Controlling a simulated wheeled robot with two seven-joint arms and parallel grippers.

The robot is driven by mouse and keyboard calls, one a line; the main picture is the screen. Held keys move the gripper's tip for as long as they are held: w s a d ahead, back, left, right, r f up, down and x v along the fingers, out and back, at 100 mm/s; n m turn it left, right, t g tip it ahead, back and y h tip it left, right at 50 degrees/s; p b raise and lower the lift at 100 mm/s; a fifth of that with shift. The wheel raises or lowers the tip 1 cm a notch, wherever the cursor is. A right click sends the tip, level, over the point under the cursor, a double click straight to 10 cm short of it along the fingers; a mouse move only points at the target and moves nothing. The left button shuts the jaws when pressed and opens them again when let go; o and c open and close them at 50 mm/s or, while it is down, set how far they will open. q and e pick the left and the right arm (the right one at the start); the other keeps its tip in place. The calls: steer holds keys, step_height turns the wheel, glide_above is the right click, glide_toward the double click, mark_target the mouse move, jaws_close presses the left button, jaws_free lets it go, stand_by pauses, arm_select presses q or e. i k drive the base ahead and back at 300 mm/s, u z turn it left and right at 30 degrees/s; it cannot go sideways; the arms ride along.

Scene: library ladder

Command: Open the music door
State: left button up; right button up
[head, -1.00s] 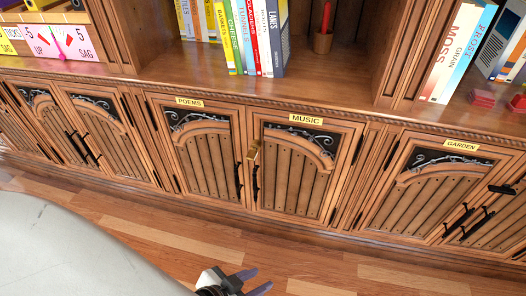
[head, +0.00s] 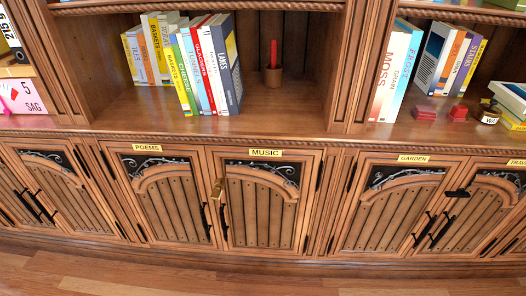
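The music door (head: 262,205) is a closed wooden cabinet door under a yellow MUSIC label (head: 265,153), near the middle of the head view. Its black vertical handle (head: 223,222) is on its left edge. A small brass-coloured piece (head: 217,189) sits at the upper left edge of the door, near the seam with the poems door; I cannot tell exactly what it is. The poems door (head: 166,205) is closed beside it on the left. Neither of my grippers shows in the head view now.
The wooden floor (head: 150,275) in front looks clear.

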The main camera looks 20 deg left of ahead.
mark_target(264, 205)
steer(key=k, duration=1.25)
steer(key=u, duration=0.75)
steer(key=i, duration=0.85)
steer(key=u, duration=0.75)
steer(key=i, duration=0.55)
